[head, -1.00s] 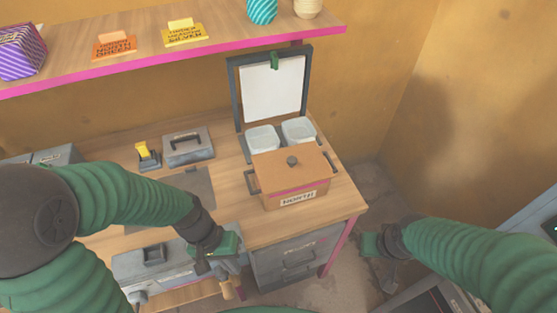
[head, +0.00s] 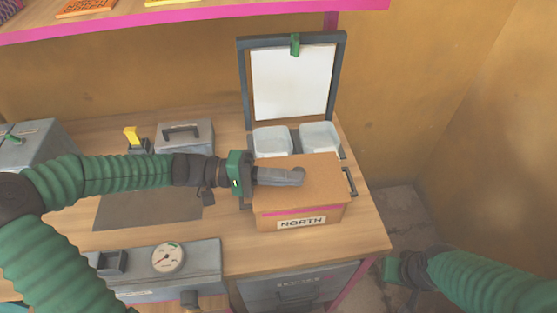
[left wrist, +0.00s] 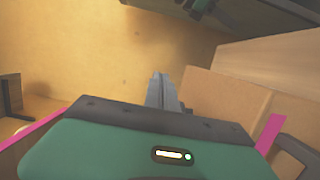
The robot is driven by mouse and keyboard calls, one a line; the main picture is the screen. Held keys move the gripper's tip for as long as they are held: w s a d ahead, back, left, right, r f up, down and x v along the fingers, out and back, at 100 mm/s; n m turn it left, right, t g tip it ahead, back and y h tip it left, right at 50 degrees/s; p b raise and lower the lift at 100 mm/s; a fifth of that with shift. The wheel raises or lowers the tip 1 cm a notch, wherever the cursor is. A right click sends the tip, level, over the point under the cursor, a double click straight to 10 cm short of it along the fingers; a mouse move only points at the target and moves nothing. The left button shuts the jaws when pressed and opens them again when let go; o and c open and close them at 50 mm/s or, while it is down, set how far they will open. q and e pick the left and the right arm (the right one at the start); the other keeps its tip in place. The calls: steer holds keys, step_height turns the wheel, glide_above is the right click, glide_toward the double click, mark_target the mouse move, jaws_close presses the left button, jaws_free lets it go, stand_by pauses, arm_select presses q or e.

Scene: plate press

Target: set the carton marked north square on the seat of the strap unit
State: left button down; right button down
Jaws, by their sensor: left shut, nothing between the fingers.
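The carton marked NORTH (head: 325,200) is a brown box with a pink stripe and dark side handles. It stands on the wooden table near its right front corner. Its tan side also shows at the right of the left wrist view (left wrist: 225,105). My left gripper (head: 300,176) is shut and empty, its fingers pointing right across the carton's top in the picture. They hide the lid's knob, and I cannot tell whether they touch it. My right gripper (head: 391,269) is low at the right, beyond the table; its fingers do not show clearly. I cannot tell which fixture is the strap unit.
Two white tubs (head: 320,138) and an upright framed white board (head: 293,85) stand right behind the carton. A grey gauge unit (head: 205,262) is at front left. A grey case (head: 185,136) and a yellow lever (head: 131,140) are at back left. A pink-edged shelf (head: 200,18) hangs above.

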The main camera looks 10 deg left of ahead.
arm_select(q)
steer(key=w, duration=0.4)
steer(key=shift+a+f, duration=0.15)
steer(key=shift+a, duration=0.25)
glide_above(279, 160)
steer(key=w, duration=0.1)
steer(key=shift+a+b, duration=0.3)
steer(key=shift+a, duration=0.1)
steer(key=w+f, duration=0.1)
steer(key=f, duration=0.1)
steer(key=w+f, duration=0.1)
steer(key=f, duration=0.1)
steer(key=w+f+b, duration=0.1)
steer(key=f, duration=0.5)
steer(key=shift+a+f, duration=0.15)
steer(key=shift+a, duration=0.2)
steer(key=shift+s+d, duration=0.15)
steer(key=shift+s, duration=0.3)
steer(key=shift+d, duration=0.2)
arm_select(e)
steer(key=shift+s+x, duration=0.25)
steer(key=shift+x, duration=0.85)
steer(key=shift+w+f, duration=0.1)
